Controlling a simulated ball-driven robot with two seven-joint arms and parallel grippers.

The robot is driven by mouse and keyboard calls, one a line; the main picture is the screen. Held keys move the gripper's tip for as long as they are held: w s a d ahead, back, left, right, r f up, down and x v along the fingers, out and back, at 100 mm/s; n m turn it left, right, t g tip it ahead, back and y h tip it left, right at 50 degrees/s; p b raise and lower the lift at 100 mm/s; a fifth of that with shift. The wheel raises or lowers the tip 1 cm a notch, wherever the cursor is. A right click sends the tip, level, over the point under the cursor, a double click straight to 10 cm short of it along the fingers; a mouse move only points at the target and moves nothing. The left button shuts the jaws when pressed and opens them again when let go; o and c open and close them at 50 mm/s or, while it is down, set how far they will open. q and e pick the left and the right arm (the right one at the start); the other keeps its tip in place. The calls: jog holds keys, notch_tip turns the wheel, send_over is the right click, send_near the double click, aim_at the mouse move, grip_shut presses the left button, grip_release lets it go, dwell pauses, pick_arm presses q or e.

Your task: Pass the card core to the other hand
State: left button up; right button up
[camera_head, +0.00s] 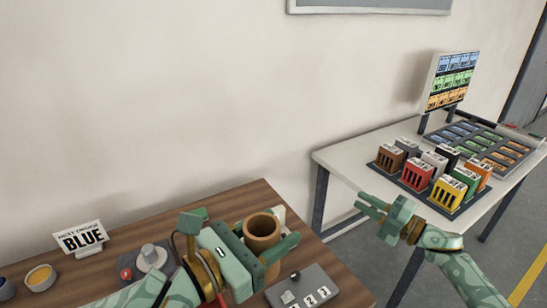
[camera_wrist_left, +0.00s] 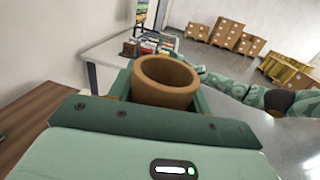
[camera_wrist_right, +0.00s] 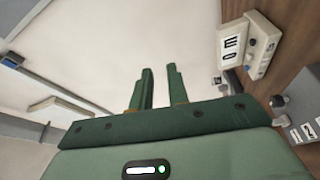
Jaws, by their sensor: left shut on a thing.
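The card core (camera_head: 263,227) is a short brown cardboard tube, open end up and slightly tilted. My left gripper (camera_head: 265,243) is shut on it, with a finger on each side, above the wooden table. In the left wrist view the core (camera_wrist_left: 165,80) shows its round open mouth just beyond the gripper body; its lower part is hidden. My right gripper (camera_head: 372,206) is to the right of the core, apart from it, in front of the white table. In the right wrist view its two fingers (camera_wrist_right: 162,88) stand apart with nothing between them.
The white table (camera_head: 350,153) at right carries coloured boxes (camera_head: 417,172), a tray of cards and an upright board. Open floor lies between the tables.

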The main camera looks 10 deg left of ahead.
jog(key=s+a+r+n+g+y, duration=0.1)
jog(key=s+a+r+n+g, duration=0.1)
jog(key=a+r+n+g, duration=0.4)
jog(key=s+a+r+n+g+y, duration=0.1)
jog(key=s+a+r+n+g, duration=0.25)
jog(key=a+r, duration=0.4)
notch_tip(320, 180, up, 12)
jog(key=n+g+h, duration=0.2)
jog(key=n+h, duration=0.4)
jog(key=h, duration=1.1)
send_over(273, 226)
jog(key=shift+m+t+h, duration=0.5)
jog(key=shift+m+t, duration=0.05)
jog(key=f, duration=0.7)
jog(key=s+f, duration=0.1)
jog(key=f, duration=0.3)
jog(key=shift+d+f, duration=0.1)
jog(key=shift+f, duration=0.2)
